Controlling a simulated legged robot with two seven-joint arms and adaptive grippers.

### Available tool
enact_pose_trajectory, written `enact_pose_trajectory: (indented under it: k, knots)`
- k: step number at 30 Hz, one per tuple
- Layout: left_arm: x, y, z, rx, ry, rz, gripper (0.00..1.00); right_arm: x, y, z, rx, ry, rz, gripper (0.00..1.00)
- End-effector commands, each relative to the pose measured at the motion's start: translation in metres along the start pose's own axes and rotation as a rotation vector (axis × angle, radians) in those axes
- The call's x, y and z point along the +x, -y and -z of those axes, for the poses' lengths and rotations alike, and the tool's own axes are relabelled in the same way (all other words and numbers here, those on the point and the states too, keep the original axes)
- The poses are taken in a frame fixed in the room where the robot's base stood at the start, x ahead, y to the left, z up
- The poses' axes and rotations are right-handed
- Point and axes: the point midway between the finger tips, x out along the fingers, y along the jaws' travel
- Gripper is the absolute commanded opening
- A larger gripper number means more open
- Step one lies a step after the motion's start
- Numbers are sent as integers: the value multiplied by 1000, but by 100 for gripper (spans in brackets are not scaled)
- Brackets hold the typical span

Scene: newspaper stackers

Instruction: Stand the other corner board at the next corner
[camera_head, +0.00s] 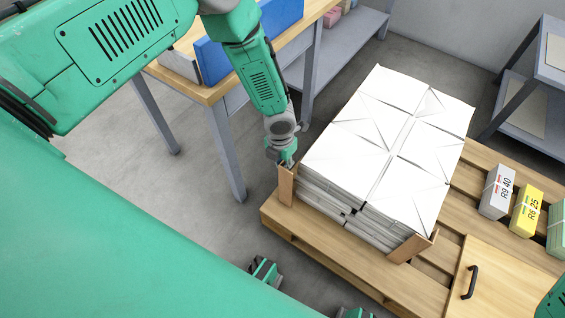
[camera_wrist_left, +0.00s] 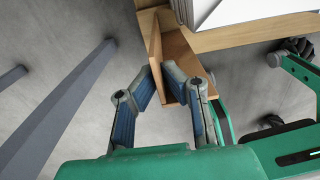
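A stack of white newspapers (camera_head: 385,145) lies on a wooden pallet (camera_head: 330,248). A brown corner board (camera_head: 286,188) stands upright at the stack's left corner; in the left wrist view (camera_wrist_left: 188,58) it shows as an L. My left gripper (camera_head: 287,160) is at this board's top. Its fingertips (camera_wrist_left: 158,70) are on either side of one board wing and look closed on it. Another corner board (camera_head: 408,249) stands at the stack's near right corner, with no gripper at it. My right gripper is not in view.
A grey label block (camera_head: 496,192), a yellow block (camera_head: 526,211) and a wooden board with a black handle (camera_head: 500,285) lie on the pallet's right. A grey shelf (camera_head: 520,110) stands at the far right.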

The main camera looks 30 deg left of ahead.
Motion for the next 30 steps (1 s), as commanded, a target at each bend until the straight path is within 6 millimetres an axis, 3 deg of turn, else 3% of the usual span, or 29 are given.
enact_pose_trajectory:
  k: [2, 4, 5, 17, 30]
  knots:
    - [2, 0, 0, 0, 0, 0, 0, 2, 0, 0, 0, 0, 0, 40]
    - [2, 0, 0, 0, 0, 0, 25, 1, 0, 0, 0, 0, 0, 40]
    - [1, 0, 0, 0, 0, 0, 29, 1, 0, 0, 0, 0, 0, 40]
    - [-6, 0, -1, -1, 2, 0, 29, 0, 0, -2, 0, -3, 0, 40]
    - [-91, -1, -1, -2, 2, 2, 29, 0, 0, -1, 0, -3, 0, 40]
